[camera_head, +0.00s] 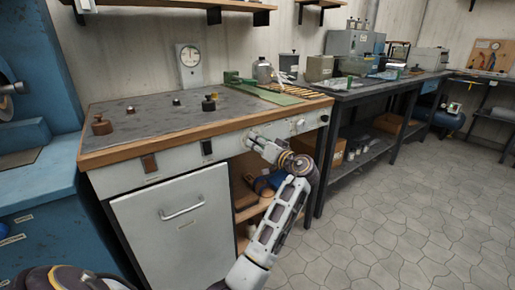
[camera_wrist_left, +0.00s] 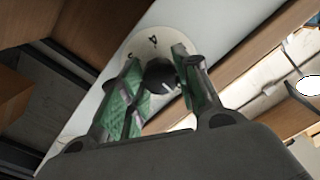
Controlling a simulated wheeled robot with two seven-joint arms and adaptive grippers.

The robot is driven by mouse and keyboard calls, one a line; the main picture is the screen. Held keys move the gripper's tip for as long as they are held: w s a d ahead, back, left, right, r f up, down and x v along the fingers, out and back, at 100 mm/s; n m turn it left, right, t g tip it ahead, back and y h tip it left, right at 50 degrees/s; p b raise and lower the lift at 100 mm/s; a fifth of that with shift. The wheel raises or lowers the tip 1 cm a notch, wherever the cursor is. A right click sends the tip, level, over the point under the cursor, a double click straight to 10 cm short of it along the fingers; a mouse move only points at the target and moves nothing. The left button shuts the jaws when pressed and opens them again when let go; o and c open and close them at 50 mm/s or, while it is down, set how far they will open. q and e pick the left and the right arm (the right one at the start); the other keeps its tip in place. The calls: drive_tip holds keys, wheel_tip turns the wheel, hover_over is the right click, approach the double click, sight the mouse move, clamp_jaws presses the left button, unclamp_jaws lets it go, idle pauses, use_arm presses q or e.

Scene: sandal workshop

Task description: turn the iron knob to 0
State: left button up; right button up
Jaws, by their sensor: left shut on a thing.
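My left gripper (camera_head: 254,138) reaches the front panel of the workbench in the head view. In the left wrist view my left gripper (camera_wrist_left: 162,82) has its green-padded fingers on both sides of a dark round knob (camera_wrist_left: 160,74), shut on it. A pale mark shows on the knob's face. Behind the knob is a white round dial plate (camera_wrist_left: 150,40) with a 4 readable and other marks partly hidden by the fingers. I cannot tell which number the knob points to. In the head view the gripper hides this knob. My right gripper is not in view.
The workbench (camera_head: 135,157) has a wooden edge and a grey top with small weights on it. A white cabinet door (camera_head: 175,218) with a handle is below left. Open shelves lie under the panel. Tiled floor (camera_head: 400,210) is free at right.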

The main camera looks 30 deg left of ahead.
use_arm(q)
drive_tip(key=shift+f+n+b, duration=0.2)
drive_tip(key=shift+n+b, duration=0.1)
drive_tip(key=shift+n, duration=0.2)
drive_tip(key=o, duration=1)
drive_tip(key=shift+o, duration=0.2)
drive_tip(key=shift+r, duration=0.1)
drive_tip(key=shift+r, duration=0.2)
drive_tip(key=shift+r, duration=4.8)
